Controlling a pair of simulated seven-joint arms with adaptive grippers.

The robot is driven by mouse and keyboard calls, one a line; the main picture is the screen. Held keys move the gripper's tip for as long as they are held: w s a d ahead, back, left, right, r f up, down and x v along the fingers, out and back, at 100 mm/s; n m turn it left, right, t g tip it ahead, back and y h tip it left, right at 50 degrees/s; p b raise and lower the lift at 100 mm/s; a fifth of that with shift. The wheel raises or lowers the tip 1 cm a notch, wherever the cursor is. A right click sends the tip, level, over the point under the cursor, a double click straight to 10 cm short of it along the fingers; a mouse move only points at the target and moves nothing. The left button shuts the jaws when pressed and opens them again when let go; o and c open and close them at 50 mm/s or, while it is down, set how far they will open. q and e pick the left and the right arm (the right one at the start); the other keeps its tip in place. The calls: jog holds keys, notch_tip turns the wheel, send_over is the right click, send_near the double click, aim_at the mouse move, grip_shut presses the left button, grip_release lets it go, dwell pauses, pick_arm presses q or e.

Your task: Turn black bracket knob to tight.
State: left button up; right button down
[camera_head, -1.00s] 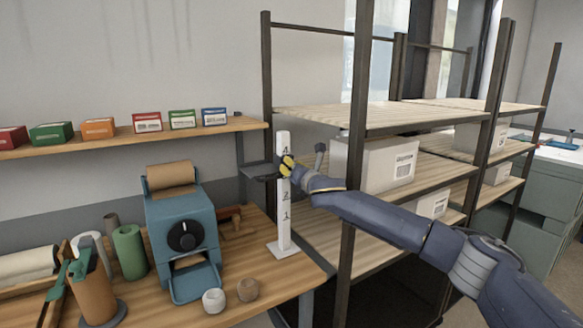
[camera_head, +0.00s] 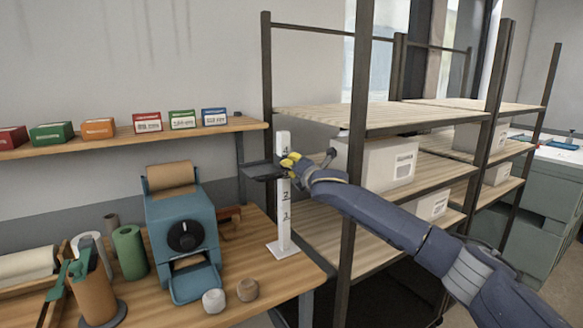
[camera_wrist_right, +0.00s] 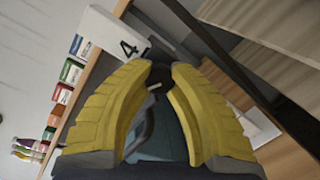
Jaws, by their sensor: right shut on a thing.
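A white upright post (camera_head: 284,215) with printed numbers stands on the bench at the shelf's left. A black bracket (camera_head: 260,172) sticks out to the left from its upper part, below the 4. My right gripper (camera_head: 287,164), with yellow fingers, is at the post at bracket height. In the right wrist view the fingertips (camera_wrist_right: 158,72) are shut on the black knob (camera_wrist_right: 158,79), of which only a small part shows between them. The post's top with the 4 (camera_wrist_right: 128,47) is beside the fingers there. My left gripper is in neither view.
A dark shelf upright (camera_head: 355,150) stands close to my right arm. White boxes (camera_head: 390,163) sit on the rack behind.

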jog(key=shift+d+r+m, duration=0.1)
jog(key=shift+r+m, duration=0.15)
jog(key=shift+m, duration=0.25)
jog(key=c, duration=1.5)
grip_release()
jog(key=o, duration=0.5)
jog(key=shift+f, duration=0.15)
jog(key=shift+c, duration=0.2)
jog(key=v, duration=1.2)
